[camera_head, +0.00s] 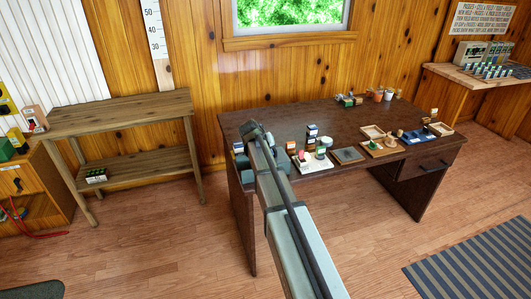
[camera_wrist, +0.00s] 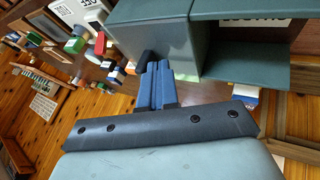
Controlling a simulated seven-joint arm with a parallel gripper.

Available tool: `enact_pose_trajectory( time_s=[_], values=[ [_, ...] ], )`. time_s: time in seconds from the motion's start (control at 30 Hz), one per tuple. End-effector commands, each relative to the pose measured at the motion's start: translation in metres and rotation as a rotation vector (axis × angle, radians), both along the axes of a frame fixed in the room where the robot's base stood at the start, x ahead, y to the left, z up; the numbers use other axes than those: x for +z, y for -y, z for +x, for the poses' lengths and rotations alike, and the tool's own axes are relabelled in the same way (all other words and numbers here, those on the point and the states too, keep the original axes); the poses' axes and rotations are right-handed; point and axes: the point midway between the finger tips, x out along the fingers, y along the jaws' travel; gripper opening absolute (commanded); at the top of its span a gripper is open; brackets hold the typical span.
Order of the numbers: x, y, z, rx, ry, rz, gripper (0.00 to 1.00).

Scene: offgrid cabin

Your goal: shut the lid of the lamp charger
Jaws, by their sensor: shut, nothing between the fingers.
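A grey-green box-like thing with flat panels (camera_wrist: 165,32) fills the top middle and right of the wrist view, and it appears to be the lamp charger. One panel and a recessed side with a pale label stand to its right; I cannot tell the lid's angle. My gripper (camera_wrist: 153,62) is shut and empty, its blue-grey fingers pointing up the picture with the tips right against or just in front of the box. I cannot tell if they touch.
The dark table (camera_head: 330,112) holds small boxes, a grey square plate (camera_head: 347,155), wooden trays (camera_head: 378,150) and several cups at the back. A wooden shelf bench (camera_head: 120,112) stands to the left. The table's middle back is bare.

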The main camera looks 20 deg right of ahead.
Motion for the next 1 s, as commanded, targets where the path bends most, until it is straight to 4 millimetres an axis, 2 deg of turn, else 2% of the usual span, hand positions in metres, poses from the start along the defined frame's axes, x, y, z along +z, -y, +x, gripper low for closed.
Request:
enact_pose_trajectory(
  time_s=[0.17, 0.37, 0.7, 1.0],
  values=[
    [0.0, -0.01, 0.0, 0.001, 0.0, 0.001, 0.0],
    [0.0, -0.043, 0.0, 0.003, -0.001, 0.0, 0.0],
    [0.054, -0.072, -0.026, 0.002, 0.002, -0.001, 0.0],
    [0.077, -0.085, -0.036, 0.001, 0.0, -0.001, 0.0]
  ],
)
